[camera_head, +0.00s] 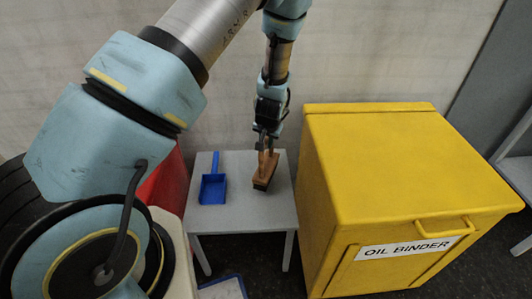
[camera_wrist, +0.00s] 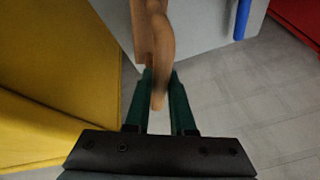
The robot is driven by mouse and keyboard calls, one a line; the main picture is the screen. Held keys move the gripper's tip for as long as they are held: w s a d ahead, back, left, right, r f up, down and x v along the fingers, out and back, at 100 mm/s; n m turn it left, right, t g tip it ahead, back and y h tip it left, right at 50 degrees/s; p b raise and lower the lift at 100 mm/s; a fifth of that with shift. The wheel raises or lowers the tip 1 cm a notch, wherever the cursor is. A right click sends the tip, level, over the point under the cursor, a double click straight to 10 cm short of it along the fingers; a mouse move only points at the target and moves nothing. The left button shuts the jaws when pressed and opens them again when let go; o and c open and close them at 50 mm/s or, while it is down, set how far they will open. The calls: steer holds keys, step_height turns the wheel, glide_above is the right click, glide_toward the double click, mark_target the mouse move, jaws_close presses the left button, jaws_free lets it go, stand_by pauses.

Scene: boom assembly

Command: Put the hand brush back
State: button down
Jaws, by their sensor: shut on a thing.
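The hand brush (camera_head: 265,171) has a brown wooden body and dark bristles. In the head view it is at the right part of the small grey table (camera_head: 230,215), with its bristles down; I cannot tell whether they touch the top. My gripper (camera_head: 266,148) comes down from above and is shut on the brush's handle. In the wrist view the brush (camera_wrist: 152,40) runs from the top edge down between the green fingers of my gripper (camera_wrist: 158,90).
A blue dustpan (camera_head: 213,188) lies on the table left of the brush; its handle shows in the wrist view (camera_wrist: 242,18). A yellow oil binder box (camera_head: 400,170) stands close on the right. A red object (camera_head: 167,185) is left of the table, and the wall is behind.

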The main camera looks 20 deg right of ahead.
mark_target(266, 166)
steer(key=shift+f, duration=2)
steer(key=c, duration=0.8)
jaws_free()
steer(key=shift+f, duration=0.15)
steer(key=shift+o, duration=0.2)
steer(key=v, duration=1.2)
steer(key=s+a+r+n+g, duration=0.1)
steer(key=a+r, duration=0.4)
steer(key=a, duration=0.5)
steer(key=s+a+r+n+g, duration=0.1)
steer(key=s+a+r+n, duration=0.2)
steer(key=a+r, duration=0.3)
steer(key=s+a+r+n+g+y, duration=0.1)
steer(key=a+r, duration=0.4)
steer(key=a, duration=0.9)
steer(key=shift+s+a+r+n, duration=0.15)
steer(key=shift+s+a+n, duration=0.25)
steer(key=shift+s+n, duration=0.55)
